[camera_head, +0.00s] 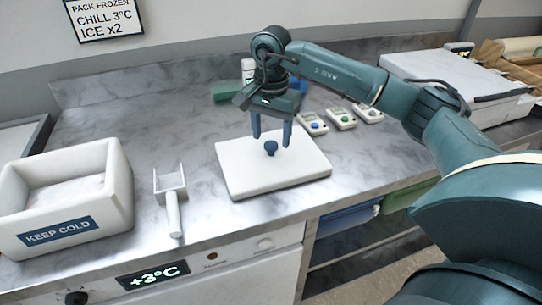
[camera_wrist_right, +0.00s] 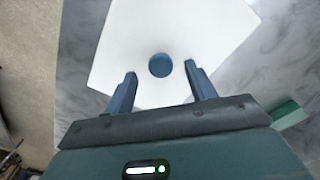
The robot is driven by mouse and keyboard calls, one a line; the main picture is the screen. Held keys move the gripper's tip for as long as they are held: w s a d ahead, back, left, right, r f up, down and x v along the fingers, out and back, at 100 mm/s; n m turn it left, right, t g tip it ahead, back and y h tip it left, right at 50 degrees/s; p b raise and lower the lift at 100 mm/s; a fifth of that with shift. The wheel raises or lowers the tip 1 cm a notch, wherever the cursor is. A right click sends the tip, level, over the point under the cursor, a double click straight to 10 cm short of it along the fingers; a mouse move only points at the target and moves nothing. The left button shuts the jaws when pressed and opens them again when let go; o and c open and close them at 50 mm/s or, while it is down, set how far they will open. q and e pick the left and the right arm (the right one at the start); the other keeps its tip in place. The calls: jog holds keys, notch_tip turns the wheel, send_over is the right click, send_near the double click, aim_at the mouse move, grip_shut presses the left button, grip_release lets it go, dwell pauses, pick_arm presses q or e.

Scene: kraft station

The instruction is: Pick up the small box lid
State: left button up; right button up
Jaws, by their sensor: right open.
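The small box lid (camera_head: 255,178) is a flat white slab with a dark blue round knob (camera_head: 271,148), lying on the steel counter in the head view. In the right wrist view the white lid (camera_wrist_right: 203,35) fills the upper middle, and its knob (camera_wrist_right: 160,65) shows between and slightly beyond the fingertips. My right gripper (camera_head: 271,141) is open and empty above the lid, with its two fingers on either side of the knob. The same right gripper (camera_wrist_right: 160,72) points at the knob in the wrist view. My left gripper is not in view.
A white KEEP COLD box (camera_head: 115,205) and a white scoop (camera_head: 172,205) are left of the lid. Several small devices (camera_head: 341,118) and a green block (camera_head: 226,92) lie behind it. A white appliance (camera_head: 440,75) stands at back right. The counter between scoop and lid is clear.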

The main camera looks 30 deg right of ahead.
aim_at(271, 153)
jog(key=shift+f, duration=1.35)
jog(key=shift+c, duration=0.4)
grip_shut()
